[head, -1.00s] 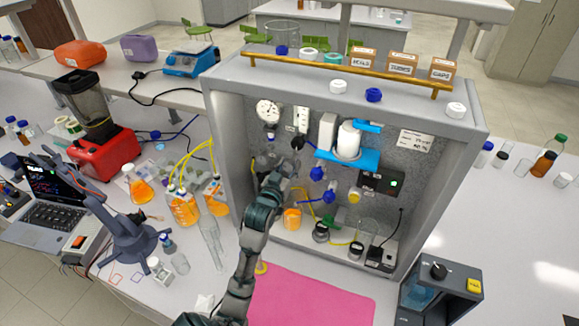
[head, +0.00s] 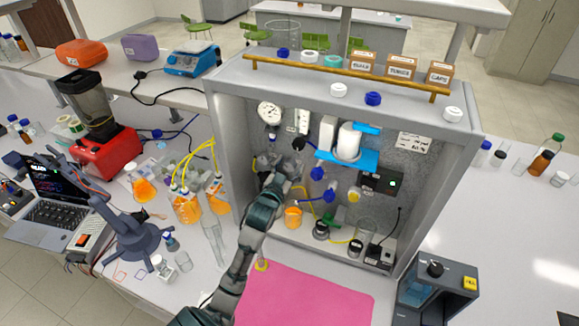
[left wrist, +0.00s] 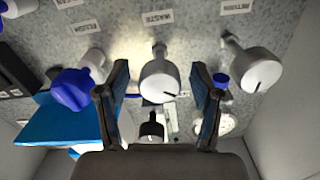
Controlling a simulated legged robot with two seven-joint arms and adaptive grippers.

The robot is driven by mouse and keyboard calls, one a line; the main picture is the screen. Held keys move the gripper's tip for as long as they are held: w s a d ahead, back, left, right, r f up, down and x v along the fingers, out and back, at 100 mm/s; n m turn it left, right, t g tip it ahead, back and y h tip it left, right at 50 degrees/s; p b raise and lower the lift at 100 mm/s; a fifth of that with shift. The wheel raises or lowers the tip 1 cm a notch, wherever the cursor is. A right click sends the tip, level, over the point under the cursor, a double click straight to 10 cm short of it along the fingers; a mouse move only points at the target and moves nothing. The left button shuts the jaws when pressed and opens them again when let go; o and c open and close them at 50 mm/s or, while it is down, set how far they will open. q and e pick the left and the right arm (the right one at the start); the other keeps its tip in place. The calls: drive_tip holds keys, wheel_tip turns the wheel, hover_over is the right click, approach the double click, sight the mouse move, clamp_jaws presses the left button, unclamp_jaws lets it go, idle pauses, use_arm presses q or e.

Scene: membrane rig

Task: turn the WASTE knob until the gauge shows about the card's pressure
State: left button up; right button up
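The WASTE knob (left wrist: 160,80) is a round grey-white knob with a dark pointer line, under an upside-down WASTE label (left wrist: 157,18) in the left wrist view. My left gripper (left wrist: 160,70) is open, with one finger on each side of the knob and a visible gap to each. In the head view my left gripper (head: 287,165) is at the back panel and hides the knob. The round white gauge (head: 269,113) is on the panel's upper left; its needle is too small to read. The white card (head: 414,142) is at upper right, its text blurred. My right gripper is out of view.
In the left wrist view, a blue-ended knob (left wrist: 78,88) and another grey-white knob (left wrist: 257,70) flank the fingers. The rig's side wall (head: 228,150) stands close left of my gripper. A pink mat (head: 305,295) lies in front, clear.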

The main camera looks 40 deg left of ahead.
use_arm(q)
drive_tip(key=v, duration=1.2)
drive_tip(key=shift+a, duration=0.1)
